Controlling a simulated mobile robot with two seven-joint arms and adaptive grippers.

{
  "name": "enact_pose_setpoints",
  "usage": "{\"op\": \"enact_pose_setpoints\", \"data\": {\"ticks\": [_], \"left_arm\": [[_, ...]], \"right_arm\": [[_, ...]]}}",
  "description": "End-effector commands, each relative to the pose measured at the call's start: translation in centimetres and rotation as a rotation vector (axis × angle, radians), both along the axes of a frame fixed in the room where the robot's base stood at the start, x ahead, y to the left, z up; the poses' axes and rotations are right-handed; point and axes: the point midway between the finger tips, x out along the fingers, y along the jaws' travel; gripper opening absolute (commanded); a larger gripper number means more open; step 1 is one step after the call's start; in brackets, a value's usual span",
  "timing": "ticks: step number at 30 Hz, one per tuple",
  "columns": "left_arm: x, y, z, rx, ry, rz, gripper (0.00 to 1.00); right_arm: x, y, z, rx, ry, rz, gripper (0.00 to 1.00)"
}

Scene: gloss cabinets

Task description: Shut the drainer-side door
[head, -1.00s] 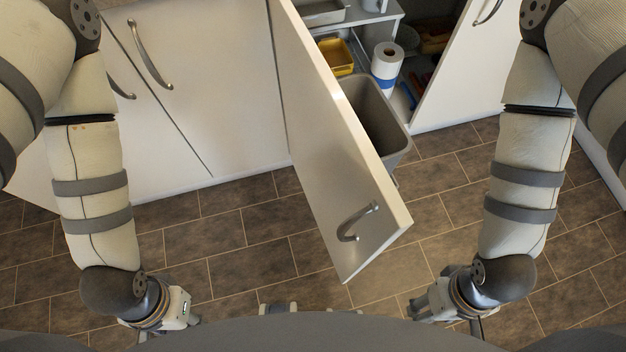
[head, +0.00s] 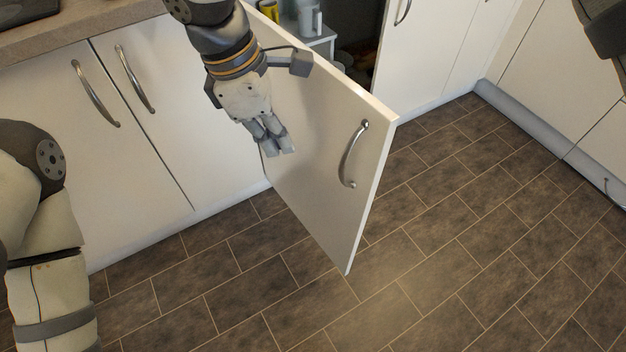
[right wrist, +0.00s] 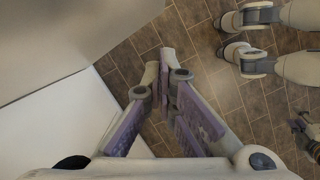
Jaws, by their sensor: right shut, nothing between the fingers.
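The cabinet door (head: 315,170) stands wide open, swung out over the floor. Its outer face, with a curved metal handle (head: 353,155), is towards me. It is the only door I see open; the drainer is not in view. My right gripper (head: 280,149) hangs in front of the outer face, left of the handle and nearer the hinge side. Its fingers are together and empty; I cannot tell whether they touch the door. In the right wrist view the fingertips (right wrist: 164,88) meet, with a white panel (right wrist: 75,130) beside them.
Closed white doors (head: 140,130) flank the opening on the left, under a worktop (head: 80,28). A closed door (head: 425,50) is on the right. Mugs (head: 308,18) show on a shelf inside. More cabinets (head: 530,75) line the right side. The tiled floor (head: 450,240) is clear.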

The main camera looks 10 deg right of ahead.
Motion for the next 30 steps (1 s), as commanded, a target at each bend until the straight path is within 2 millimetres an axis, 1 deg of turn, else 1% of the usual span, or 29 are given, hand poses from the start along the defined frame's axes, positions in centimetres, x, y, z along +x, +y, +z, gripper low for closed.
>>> {"op": "enact_pose_setpoints", "data": {"ticks": [2,5,15,16,18,21,25,30], "left_arm": [[0.0,0.0,-0.1,0.000,0.001,0.000,0.30],[-0.1,0.0,-0.2,0.000,0.003,-0.001,0.30],[-0.5,0.0,-0.6,0.000,0.016,-0.001,0.30],[-0.3,0.0,-0.4,0.000,0.012,-0.001,0.30],[0.2,0.0,0.2,0.000,-0.007,-0.001,0.30],[0.6,0.0,0.6,-0.001,-0.020,-0.001,0.30],[0.8,0.0,0.8,0.000,-0.025,0.000,0.30],[0.7,0.0,0.7,0.000,-0.024,0.000,0.30]], "right_arm": [[0.0,-0.2,-0.5,-0.006,0.002,0.002,0.00],[-0.2,-0.7,-2.3,-0.005,0.006,0.000,0.00],[-0.4,-2.5,-9.7,-0.003,0.007,-0.003,0.00],[-0.4,-2.9,-9.7,-0.003,0.004,-0.005,0.00],[-0.5,-4.2,-9.1,-0.002,-0.002,-0.007,0.00],[-0.7,-5.5,-9.1,-0.002,-0.003,-0.005,0.00],[-0.8,-6.3,-9.3,-0.002,-0.002,-0.004,0.00],[-0.9,-6.5,-9.5,-0.003,0.002,-0.003,0.00]]}}
